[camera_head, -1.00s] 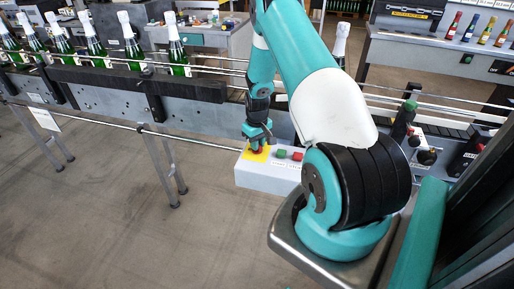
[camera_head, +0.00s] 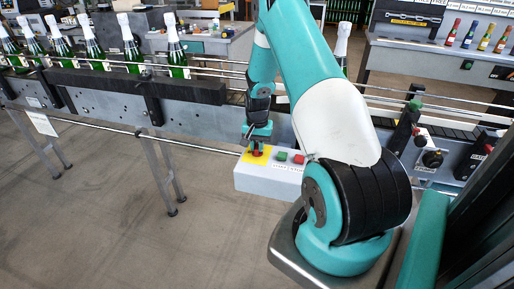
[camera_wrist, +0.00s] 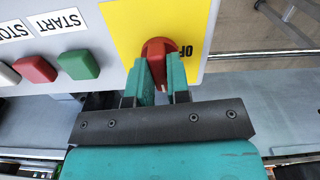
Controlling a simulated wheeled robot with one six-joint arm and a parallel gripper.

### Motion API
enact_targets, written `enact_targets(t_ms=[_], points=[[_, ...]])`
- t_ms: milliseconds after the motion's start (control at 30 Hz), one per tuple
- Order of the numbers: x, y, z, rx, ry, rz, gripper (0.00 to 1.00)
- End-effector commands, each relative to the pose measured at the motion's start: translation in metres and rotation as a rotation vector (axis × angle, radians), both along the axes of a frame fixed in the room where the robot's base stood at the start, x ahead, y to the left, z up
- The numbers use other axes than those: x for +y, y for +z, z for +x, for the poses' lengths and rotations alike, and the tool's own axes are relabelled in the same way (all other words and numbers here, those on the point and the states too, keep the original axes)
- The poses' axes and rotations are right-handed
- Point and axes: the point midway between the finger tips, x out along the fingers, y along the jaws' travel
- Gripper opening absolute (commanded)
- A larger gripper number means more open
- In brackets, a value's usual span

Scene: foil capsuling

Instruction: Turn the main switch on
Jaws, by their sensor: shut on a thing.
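The main switch (camera_wrist: 158,48) is a red rotary knob on a yellow plate (camera_wrist: 124,22). It also shows in the head view (camera_head: 257,153), at the left end of a light grey control box (camera_head: 262,182). My gripper (camera_wrist: 161,72) has its two teal fingers on either side of the knob's handle, shut on it. In the head view my gripper (camera_head: 257,145) comes down onto the knob from above. Part of a black label, "OF", shows right of the knob in the wrist view; the rest of the plate's marking is hidden.
A green START button (camera_wrist: 79,64) and a red STOP button (camera_wrist: 34,69) sit beside the yellow plate. A conveyor (camera_head: 190,120) with green bottles (camera_head: 177,60) runs behind the box. Open floor (camera_head: 90,230) lies to the left.

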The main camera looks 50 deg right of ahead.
Motion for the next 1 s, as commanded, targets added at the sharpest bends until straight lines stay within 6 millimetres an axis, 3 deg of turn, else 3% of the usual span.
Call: enact_targets(t_ms=[767,800,900,1000], points=[[-0.0014,0.0008,-0.0006,0.001,-0.109,-0.003,0.00],[-0.0014,0.0008,-0.0006,0.001,-0.109,-0.003,0.21],[-0.0010,0.0007,-0.0005,0.001,-0.108,-0.002,0.43],[-0.0005,0.0005,-0.0001,0.000,-0.106,-0.001,0.43]])
